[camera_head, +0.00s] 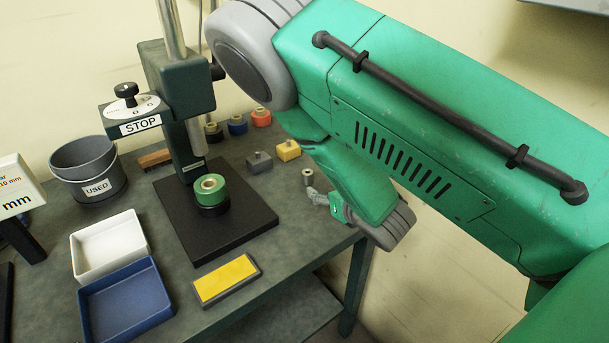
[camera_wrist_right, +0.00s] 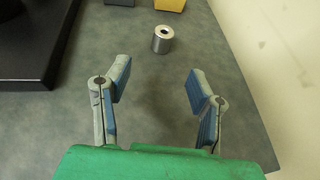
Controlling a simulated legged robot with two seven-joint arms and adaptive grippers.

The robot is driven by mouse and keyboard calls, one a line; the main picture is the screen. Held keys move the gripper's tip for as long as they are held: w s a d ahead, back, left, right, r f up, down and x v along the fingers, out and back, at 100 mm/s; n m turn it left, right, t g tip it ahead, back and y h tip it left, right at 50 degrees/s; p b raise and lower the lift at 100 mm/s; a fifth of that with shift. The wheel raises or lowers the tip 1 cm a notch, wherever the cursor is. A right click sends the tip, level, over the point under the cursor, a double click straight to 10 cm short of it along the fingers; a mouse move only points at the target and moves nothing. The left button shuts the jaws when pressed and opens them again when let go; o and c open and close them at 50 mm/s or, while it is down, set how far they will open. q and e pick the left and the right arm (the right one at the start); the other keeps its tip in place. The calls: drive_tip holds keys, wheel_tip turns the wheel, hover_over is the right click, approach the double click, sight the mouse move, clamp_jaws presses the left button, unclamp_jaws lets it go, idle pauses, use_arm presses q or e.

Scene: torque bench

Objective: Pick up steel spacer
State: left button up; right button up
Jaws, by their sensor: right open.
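The steel spacer (camera_head: 307,177) is a small grey metal cylinder with a hole in its top. It stands upright on the bench near its right edge. In the right wrist view the spacer (camera_wrist_right: 163,39) is beyond the fingertips, roughly between them in line. My right gripper (camera_head: 318,196) is low over the bench, close to the spacer and apart from it. In the right wrist view my right gripper (camera_wrist_right: 158,84) is open, with only bare bench between its blue-padded fingers. My left gripper is not in view.
A black base plate (camera_head: 262,222) carries a green ring (camera_head: 209,188) under the press. Grey (camera_head: 259,162) and yellow (camera_head: 288,151) blocks stand behind the spacer. White (camera_head: 133,236) and blue (camera_head: 160,303) trays and a grey bucket (camera_head: 112,166) are at left. Bench around the spacer is clear.

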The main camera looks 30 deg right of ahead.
sight(310, 178)
drive_tip(key=x, duration=0.5)
drive_tip(key=shift+w+f, duration=0.1)
drive_tip(key=shift+f, duration=0.05)
drive_tip(key=shift+w+d+f, duration=0.1)
drive_tip(key=shift+w+d, duration=0.1)
drive_tip(key=x, duration=0.4)
drive_tip(key=shift+w+d, duration=0.15)
drive_tip(key=shift+w, duration=0.05)
drive_tip(key=shift+w+a, duration=0.25)
drive_tip(key=shift+w, duration=0.05)
drive_tip(key=shift+s+a, duration=0.1)
drive_tip(key=shift+c, duration=0.8)
drive_tip(key=c, duration=0.7)
clamp_jaws()
drive_tip(key=shift+d, duration=0.3)
